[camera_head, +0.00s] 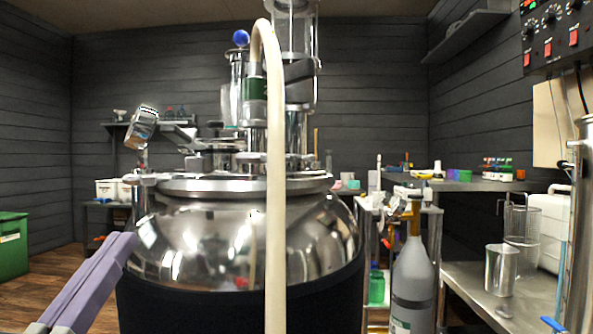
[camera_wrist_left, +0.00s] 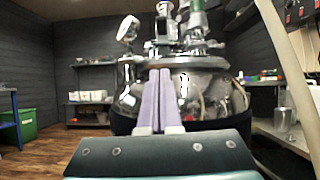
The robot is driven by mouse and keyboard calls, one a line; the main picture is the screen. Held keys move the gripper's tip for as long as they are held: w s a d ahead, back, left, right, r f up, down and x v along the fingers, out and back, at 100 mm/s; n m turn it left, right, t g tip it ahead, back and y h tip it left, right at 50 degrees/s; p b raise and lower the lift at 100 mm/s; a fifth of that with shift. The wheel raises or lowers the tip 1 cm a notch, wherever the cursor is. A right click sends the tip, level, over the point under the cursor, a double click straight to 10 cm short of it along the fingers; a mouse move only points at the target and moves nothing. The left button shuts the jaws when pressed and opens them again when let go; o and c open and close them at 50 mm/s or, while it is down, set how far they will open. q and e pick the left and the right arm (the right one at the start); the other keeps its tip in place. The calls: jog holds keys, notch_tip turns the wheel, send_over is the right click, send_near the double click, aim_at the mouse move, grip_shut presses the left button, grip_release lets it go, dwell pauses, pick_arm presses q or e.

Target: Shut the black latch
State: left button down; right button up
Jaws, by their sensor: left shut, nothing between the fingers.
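A large steel kettle (camera_head: 190,240) with a dark lower jacket stands in front of me. It also shows in the wrist view (camera_wrist_left: 212,92). A dark clamp-like piece (camera_head: 299,70) sits on the upright glass column above the lid. I cannot tell whether it is the black latch, and no other latch is clear. My left gripper (camera_head: 128,240) has purple fingers pressed together, shut and empty. They point up at the kettle's left side, below the lid rim (camera_head: 240,184). In the wrist view the fingertips (camera_wrist_left: 158,72) overlap the kettle; contact cannot be told. My right gripper is not seen.
A cream hose (camera_head: 275,220) hangs down in front of the kettle. A gauge (camera_head: 142,125) stands out at the lid's left. A grey gas cylinder (camera_head: 412,280) and a steel bench (camera_head: 490,290) are on the right. Open wooden floor (camera_head: 60,268) lies to the left.

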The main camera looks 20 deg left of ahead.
pick_arm(q)
jog(key=shift+d+m+h, duration=0.25)
jog(key=shift+m+h, duration=0.15)
jog(key=shift+m, duration=0.1)
jog(key=shift+a, duration=0.1)
jog(key=p, duration=0.1)
send_near(181, 141)
jog(key=w+a, duration=0.1)
jog(key=w, duration=0.3)
jog(key=shift+w+a+r+p, duration=0.1)
jog(key=shift+w+r+p, duration=0.35)
jog(key=shift+r+p, duration=0.4)
jog(key=shift+w+r+p, duration=0.15)
jog(key=shift+r+p, duration=0.15)
jog(key=shift+r, duration=0.15)
